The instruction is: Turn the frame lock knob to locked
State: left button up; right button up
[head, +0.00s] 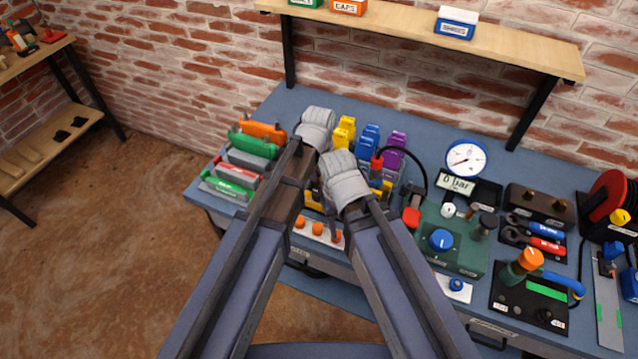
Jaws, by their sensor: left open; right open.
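Several knobs stand on the bench, and I cannot read which one is the frame lock. A large blue knob (441,240) sits on the green box (466,262) right of centre. A small blue knob (456,285) sits on a white plate below it. A small black knob (545,315) is at the lower right of the black panel (517,306), between small white labels too small to read. My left gripper (316,122) is open above the bench's back left. My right gripper (343,178) is open, just below and right of it, apart from these knobs. Their fingertips are hard to make out.
Coloured blocks (368,140) and clamps (250,145) crowd the bench's left half. A round gauge (466,157) stands behind the green box. An orange-topped handle (530,259) rises over the black panel. A wooden shelf (420,35) overhangs the back.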

aim_at(318, 192)
pick_arm(q)
notch_tip(318, 192, up, 6)
jog(key=p, duration=0.4)
jog(key=shift+f, duration=0.25)
jog(key=shift+a, duration=0.1)
jog(key=s+a+n, duration=0.4)
jog(key=a+n, duration=0.3)
jog(key=a, duration=0.1)
jog(key=s+a+n, duration=0.4)
jog(key=a+n, duration=0.3)
jog(key=a, duration=0.2)
jog(key=s+d+m+y, duration=0.1)
jog(key=s+d+m, duration=0.2)
jog(key=d, duration=0.8)
jog(key=s, duration=0.2)
jog(key=shift+s+m, duration=0.35)
jog(key=shift+m, duration=0.05)
